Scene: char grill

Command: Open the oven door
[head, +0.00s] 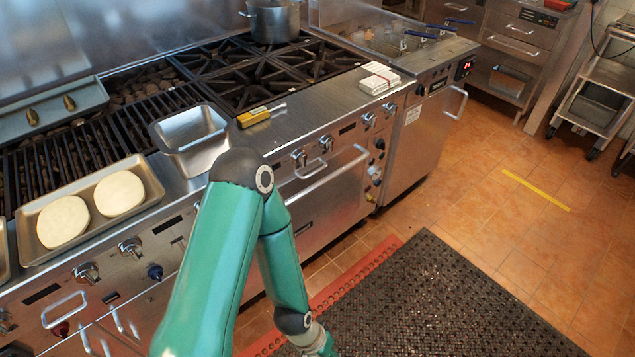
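The oven door (325,205) is a steel front panel under the right part of the range, partly hidden by my green arm. It looks closed. A long bar handle (345,170) runs along its upper edge. One green arm, which I take as my left, rises from the bottom left of centre, bends at the elbow in front of the range and drops to the bottom edge. Its wrist end (318,343) is low over the floor mat, apart from the handle; its fingers cannot be made out. My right gripper is not in view.
A black floor mat (430,300) with a red edge lies before the oven. A tray (150,190) with two round pale patties, a steel pan (190,135) and a yellow-handled tool (255,117) are on the range top. A fryer (425,135) stands at right. The tiled floor there is clear.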

